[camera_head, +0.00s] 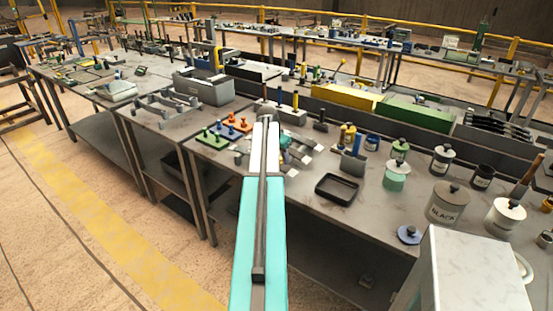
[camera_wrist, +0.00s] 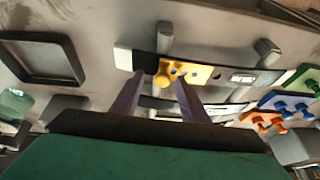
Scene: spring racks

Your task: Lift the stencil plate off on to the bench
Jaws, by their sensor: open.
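In the wrist view, a yellow plate (camera_wrist: 200,74) with a round yellow knob and small blue marks lies on a dark strip with pale end blocks. It may be the stencil plate; I cannot tell for certain. My gripper (camera_wrist: 158,92) is open, with its two fingers apart just below the plate in the picture. The left fingertip is near the strip and the right one near the plate's lower edge; whether they touch is unclear. Nothing shows held between them. In the head view my arm hides the gripper and most of this spot.
A black tray (camera_head: 338,188) lies on the bench (camera_head: 300,205); it also shows in the wrist view (camera_wrist: 42,60). Green (camera_head: 212,137), blue and orange peg plates stand left of my arm. Paint cans (camera_head: 447,202) crowd the right. Grey posts (camera_wrist: 166,38) rise beside the strip.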

